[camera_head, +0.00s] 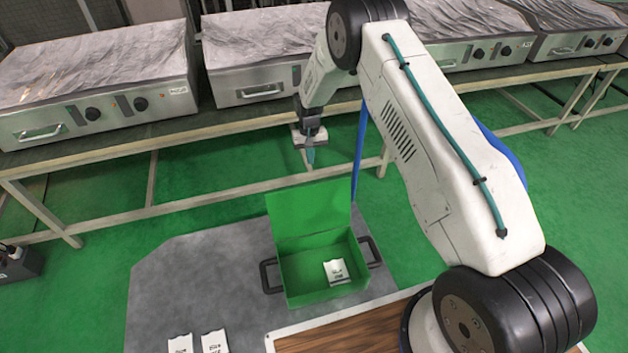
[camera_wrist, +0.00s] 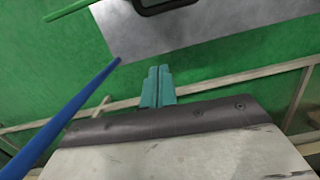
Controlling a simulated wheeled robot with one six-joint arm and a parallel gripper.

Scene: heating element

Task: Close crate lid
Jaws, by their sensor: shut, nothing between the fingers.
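The green crate (camera_head: 327,290) stands on the grey plate, with its lid (camera_head: 310,212) open and raised upright at the back edge. White labelled packets (camera_head: 336,271) lie inside at the right. Dark handles (camera_head: 268,276) are on its sides. My gripper (camera_head: 310,158) is above and behind the raised lid, apart from it, pointing down. In the wrist view its teal fingers (camera_wrist: 158,84) are together and empty. A dark handle (camera_wrist: 165,4) shows at the top edge there; most of the crate is out of that view.
A long bench (camera_head: 110,155) with several metal heating units (camera_head: 100,85) runs behind the crate. A blue pole (camera_head: 360,150) stands right of my gripper and shows at left in the wrist view (camera_wrist: 75,128). Loose packets (camera_head: 214,342) lie front left on the grey plate (camera_head: 190,280).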

